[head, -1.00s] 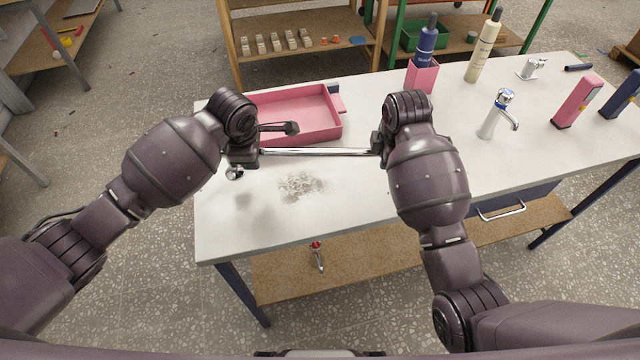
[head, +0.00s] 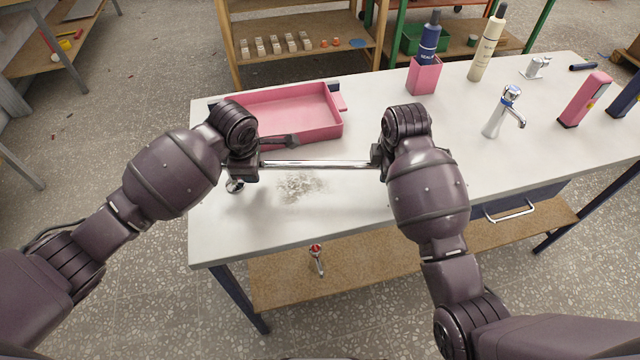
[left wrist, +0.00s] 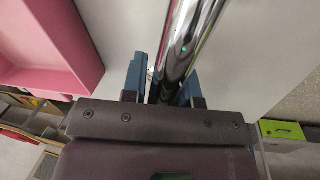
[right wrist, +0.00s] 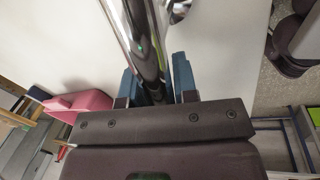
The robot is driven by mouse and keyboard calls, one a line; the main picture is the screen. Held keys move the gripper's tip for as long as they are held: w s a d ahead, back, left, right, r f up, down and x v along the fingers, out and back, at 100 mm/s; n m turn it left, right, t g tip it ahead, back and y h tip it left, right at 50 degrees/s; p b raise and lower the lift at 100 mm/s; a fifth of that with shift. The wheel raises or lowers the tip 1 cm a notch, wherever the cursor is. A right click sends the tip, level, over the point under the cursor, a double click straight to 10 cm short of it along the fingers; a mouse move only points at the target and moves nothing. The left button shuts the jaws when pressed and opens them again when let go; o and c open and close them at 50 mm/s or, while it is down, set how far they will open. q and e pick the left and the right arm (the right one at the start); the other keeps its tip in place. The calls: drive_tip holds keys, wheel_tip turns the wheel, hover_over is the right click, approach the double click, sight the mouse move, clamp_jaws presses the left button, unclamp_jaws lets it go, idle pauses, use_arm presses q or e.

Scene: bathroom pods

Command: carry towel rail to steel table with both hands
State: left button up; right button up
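The chrome towel rail (head: 316,163) is held roughly level above a white-topped table (head: 345,205), spanning between my two grippers. My left gripper (head: 258,165) is closed around its left part; in the left wrist view the bar (left wrist: 186,45) passes between the two blue fingers. A round chrome end (head: 235,185) shows below my left gripper. My right gripper (head: 380,162) is closed around the right part; in the right wrist view the bar (right wrist: 138,35) runs between its fingers. My grippers hide parts of the rail. I cannot tell which table is the steel table.
A pink tray (head: 325,130) lies just behind the rail. A pink holder with a blue bottle (head: 430,45), a cream bottle (head: 487,50) and a tap (head: 503,112) stand to the right. Grey debris (head: 300,185) lies below the rail. Shelves stand behind.

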use_arm(q)
drive_tip(key=o, duration=0.3)
drive_tip(key=shift+r, duration=0.1)
use_arm(e)
drive_tip(key=o, duration=0.3)
drive_tip(key=shift+r, duration=0.1)
use_arm(q)
drive_tip(key=shift+o, duration=0.2)
use_arm(e)
drive_tip(key=shift+o, duration=0.2)
drive_tip(key=r, duration=0.3)
drive_tip(key=s+r, duration=0.1)
drive_tip(key=r, duration=0.3)
drive_tip(key=shift+s+r, duration=0.2)
use_arm(q)
wheel_tip(320, 180, up, 12)
drive_tip(key=s, duration=0.2)
drive_tip(key=shift+s, duration=0.1)
